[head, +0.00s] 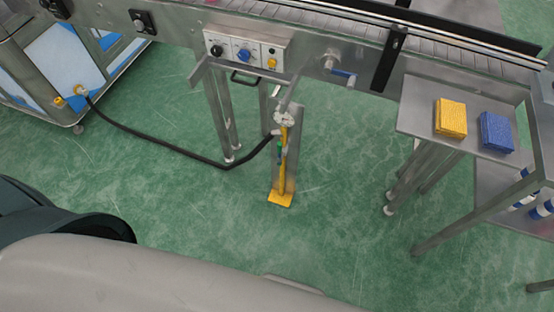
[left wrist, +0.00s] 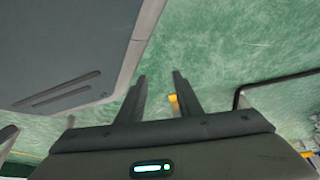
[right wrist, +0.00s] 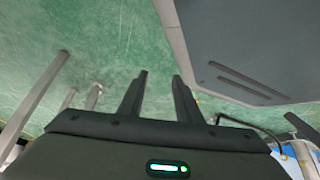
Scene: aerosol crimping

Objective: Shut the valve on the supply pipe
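A thin yellow upright pipe (head: 283,165) stands against a grey metal post under the conveyor, on a yellow foot (head: 281,199). A pale fitting (head: 284,119) sits at its top. A small green part (head: 279,155) shows on its side; I cannot tell whether this is the valve handle or how it is turned. A black hose (head: 170,147) joins the pipe from the left. My left gripper (left wrist: 159,76) is open and empty in the left wrist view, with green floor beyond. My right gripper (right wrist: 160,75) is open and empty in the right wrist view. Neither gripper shows in the head view.
A conveyor with a control panel (head: 245,53) runs above the pipe. A blue-handled crank (head: 343,73) sticks out from it. A side table (head: 412,118) at the right holds a yellow sponge (head: 451,117) and a blue one (head: 497,132). The floor before the pipe is clear.

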